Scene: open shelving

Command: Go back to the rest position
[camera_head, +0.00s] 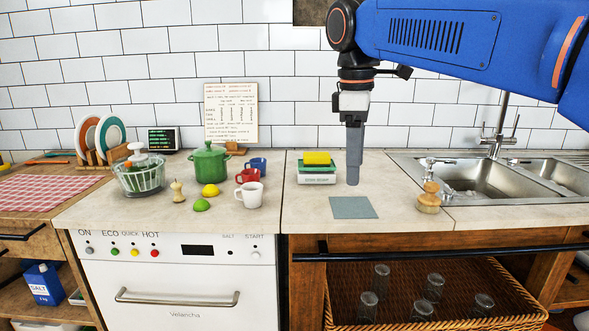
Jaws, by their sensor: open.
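My gripper (353,181) points straight down over the counter. It is right of a yellow sponge (317,158) and behind a grey-blue square cloth (353,207). It is open, with its fingers seen nearly edge-on and nothing visible held in it. I cannot tell whether the fingertips touch the counter. My blue arm reaches in from the upper right. The sponge lies on a green and white stack (317,178).
The sink (480,178) with a tall tap (497,130) is at right, a wooden brush (429,200) before it. Several mugs, a green pot (209,163), fruit and a glass bowl (140,177) stand left. A wicker basket (430,260) with several glasses is below the counter.

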